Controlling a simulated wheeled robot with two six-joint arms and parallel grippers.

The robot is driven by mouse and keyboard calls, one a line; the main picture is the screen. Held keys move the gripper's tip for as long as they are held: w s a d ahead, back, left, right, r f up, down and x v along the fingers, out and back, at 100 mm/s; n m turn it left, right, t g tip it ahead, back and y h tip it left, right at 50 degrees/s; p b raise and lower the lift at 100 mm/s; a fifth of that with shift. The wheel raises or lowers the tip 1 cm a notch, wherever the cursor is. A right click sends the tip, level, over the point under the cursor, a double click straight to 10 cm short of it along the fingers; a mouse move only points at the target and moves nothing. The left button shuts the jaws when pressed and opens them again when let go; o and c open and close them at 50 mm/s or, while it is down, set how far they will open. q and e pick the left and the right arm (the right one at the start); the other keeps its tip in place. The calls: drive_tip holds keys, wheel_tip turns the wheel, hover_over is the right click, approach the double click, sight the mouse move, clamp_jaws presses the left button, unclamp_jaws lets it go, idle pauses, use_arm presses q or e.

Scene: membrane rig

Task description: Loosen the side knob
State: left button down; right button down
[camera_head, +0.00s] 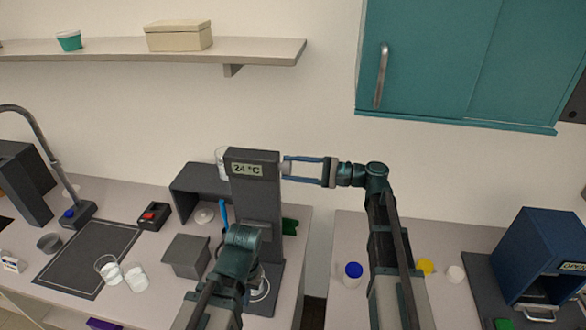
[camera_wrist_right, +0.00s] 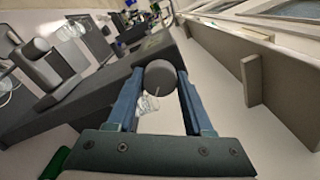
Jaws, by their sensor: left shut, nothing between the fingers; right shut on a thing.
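The grey upright rig (camera_head: 257,205) with a "24 °C" display stands on the bench at the middle of the head view. The side knob (camera_head: 286,167), a grey cylinder, sticks out from the right side of its upper part. My right gripper (camera_head: 288,168) comes in from the right and is shut on the knob. In the right wrist view the round knob (camera_wrist_right: 160,77) sits between the two blue fingers (camera_wrist_right: 158,84). My left arm's wrist is in front of the rig's lower part; the left gripper's fingers are hidden behind it.
A glass container (camera_head: 259,287) is partly hidden at the rig's base. A grey open box (camera_head: 186,257) and beakers (camera_head: 136,277) stand left of it. A blue-capped jar (camera_head: 353,274) is near my right arm. A teal cabinet (camera_head: 450,60) hangs above right; a shelf (camera_head: 150,48) is upper left.

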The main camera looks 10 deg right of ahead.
drive_tip(key=n, duration=0.4)
drive_tip(key=shift+n, duration=0.3)
drive_tip(key=shift+f+n, duration=0.1)
drive_tip(key=shift+n, duration=1.7)
drive_tip(key=shift+c, duration=1.5)
unclamp_jaws()
drive_tip(key=v, duration=1.3)
drive_tip(key=shift+s+d, duration=0.2)
drive_tip(key=shift+d, duration=0.15)
